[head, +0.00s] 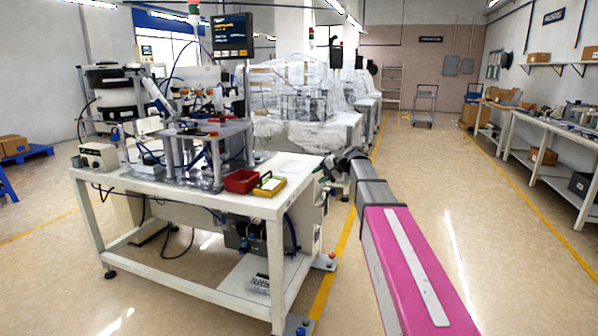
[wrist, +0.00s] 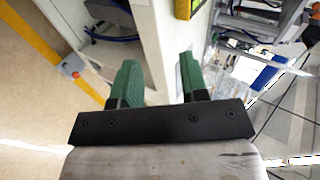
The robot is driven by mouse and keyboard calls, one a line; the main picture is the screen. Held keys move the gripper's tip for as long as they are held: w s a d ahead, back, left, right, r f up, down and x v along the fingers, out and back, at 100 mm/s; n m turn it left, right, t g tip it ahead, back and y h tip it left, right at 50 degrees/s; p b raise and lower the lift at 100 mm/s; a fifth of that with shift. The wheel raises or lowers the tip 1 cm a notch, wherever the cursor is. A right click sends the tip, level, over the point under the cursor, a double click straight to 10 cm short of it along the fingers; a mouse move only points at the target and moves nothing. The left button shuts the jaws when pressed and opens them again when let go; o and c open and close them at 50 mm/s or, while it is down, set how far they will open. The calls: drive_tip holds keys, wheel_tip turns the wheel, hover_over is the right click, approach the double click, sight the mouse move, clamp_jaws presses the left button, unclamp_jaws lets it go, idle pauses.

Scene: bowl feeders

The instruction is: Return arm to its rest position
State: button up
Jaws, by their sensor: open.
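My arm, pink and grey, reaches forward from the lower right in the head view, with its far end beside the right end of the white workbench (head: 262,204). My gripper (wrist: 158,72) shows in the wrist view with two green fingers set wide apart on a black bar. Nothing is held between the fingers. Behind them are the bench's white edge and leg, seen at a tilt. How far the fingers are from the bench edge is hard to tell.
On the bench are a red bin (head: 240,181), a yellow tray (head: 269,185) and a raised machine fixture. A monitor (head: 232,36) stands above. Plastic-wrapped machines (head: 305,100) stand behind. A long side bench (head: 560,140) lines the right wall. The aisle floor (head: 480,200) between is clear.

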drive_tip(key=s+d+f+n+g+h, duration=0.1)
drive_tip(key=s+d+f+h, duration=0.2)
drive_tip(key=s+f, duration=0.7)
drive_tip(key=s+d+f+n+g+h, duration=0.1)
drive_tip(key=s+d+f+g+h, duration=0.1)
drive_tip(key=s+f, duration=0.8)
drive_tip(key=s+d+f+n+g+h, duration=0.1)
drive_tip(key=s+d+f+h, duration=0.4)
drive_tip(key=s+f, duration=0.5)
drive_tip(key=s+n, duration=0.1)
drive_tip(key=s, duration=0.4)
drive_tip(key=shift+d+g, duration=0.15)
drive_tip(key=shift+g, duration=0.25)
